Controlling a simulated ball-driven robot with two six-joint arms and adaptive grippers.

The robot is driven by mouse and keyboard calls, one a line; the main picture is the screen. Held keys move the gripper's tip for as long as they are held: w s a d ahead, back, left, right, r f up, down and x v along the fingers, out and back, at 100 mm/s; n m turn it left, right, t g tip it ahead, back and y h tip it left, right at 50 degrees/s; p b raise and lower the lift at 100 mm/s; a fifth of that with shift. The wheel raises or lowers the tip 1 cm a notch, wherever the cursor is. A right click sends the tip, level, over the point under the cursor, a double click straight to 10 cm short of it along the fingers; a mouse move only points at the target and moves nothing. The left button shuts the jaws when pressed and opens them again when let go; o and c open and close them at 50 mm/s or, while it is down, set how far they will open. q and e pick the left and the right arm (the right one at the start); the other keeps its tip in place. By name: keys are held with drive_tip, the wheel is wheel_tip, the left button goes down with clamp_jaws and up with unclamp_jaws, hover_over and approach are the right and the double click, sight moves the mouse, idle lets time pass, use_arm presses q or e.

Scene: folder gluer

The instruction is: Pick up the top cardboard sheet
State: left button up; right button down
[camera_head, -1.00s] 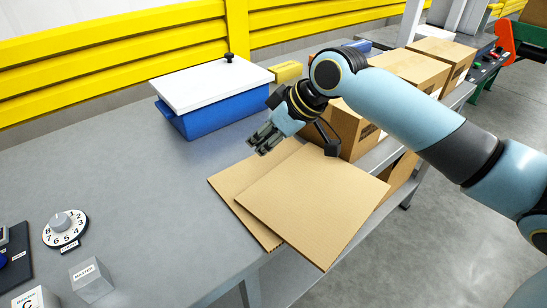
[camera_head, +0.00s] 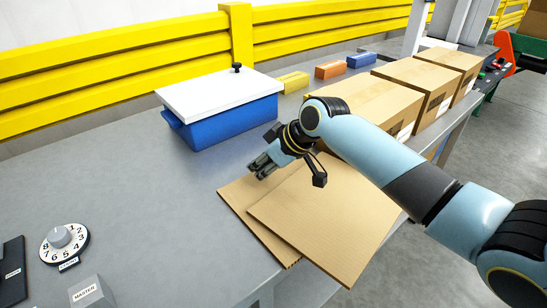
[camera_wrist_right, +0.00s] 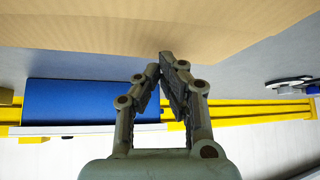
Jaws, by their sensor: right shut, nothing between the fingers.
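The top cardboard sheet (camera_head: 335,217) is flat, brown and roughly square. It lies askew on another cardboard sheet (camera_head: 245,208), whose left side shows from under it, and its near corner sticks out past the table's edge. My right gripper (camera_head: 259,168) is shut and empty at the far left edge of the sheets. Whether it touches them I cannot tell. In the right wrist view, the closed fingertips (camera_wrist_right: 164,58) lie close to the edge of a cardboard sheet (camera_wrist_right: 150,20). The wrist hides part of the sheets' far side. My left gripper is out of view.
A blue bin (camera_head: 225,120) with a white lid stands behind the sheets. Cardboard boxes (camera_head: 375,100) line the table to the right. Small yellow (camera_head: 293,82), orange (camera_head: 330,70) and blue blocks lie behind. A numbered dial (camera_head: 62,243) is at left. The grey table (camera_head: 140,190) between is clear.

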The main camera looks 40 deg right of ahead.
drive_tip(key=s, duration=0.1)
drive_tip(key=s+d+p, duration=0.1)
drive_tip(key=shift+s+d+f, duration=0.1)
drive_tip(key=shift+s+f, duration=0.1)
drive_tip(key=shift+s, duration=0.15)
drive_tip(key=shift+s+d, duration=0.1)
drive_tip(key=shift+s, duration=0.15)
drive_tip(key=shift+s+p, duration=0.15)
drive_tip(key=shift+p, duration=0.15)
drive_tip(key=shift+s+d+p, duration=0.3)
drive_tip(key=shift+s+p, duration=0.1)
drive_tip(key=shift+s, duration=0.15)
drive_tip(key=shift+s+d+p, duration=0.25)
drive_tip(key=shift+s+p, duration=0.15)
drive_tip(key=shift+s, duration=0.15)
drive_tip(key=shift+w, duration=0.15)
